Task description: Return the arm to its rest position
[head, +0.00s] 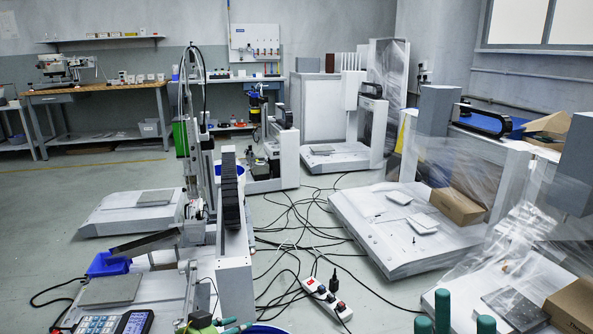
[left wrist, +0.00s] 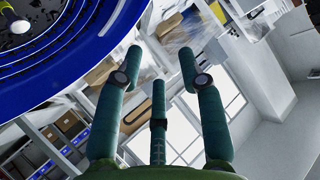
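My right gripper (head: 455,315) shows at the bottom edge of the head view as upright teal fingers, apart and with nothing seen between them. Its palm is cut off. My left gripper (left wrist: 161,62) fills the left wrist view. Its three teal fingers are spread from a green palm, with nothing between them. In the head view, green and teal parts that look like my left gripper (head: 212,325) show at the bottom edge, mostly cut off. The gantry screwdriver machine (head: 233,285) stands just beyond, with a flat grey plate (head: 110,290) on its bed.
A keypad and screen unit (head: 115,323) lies at the near left. A power strip (head: 326,298) and tangled black cables (head: 300,235) lie on the floor. Film-wrapped machines stand on the right. A large blue round object (left wrist: 60,60) is close to the left gripper in the wrist view.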

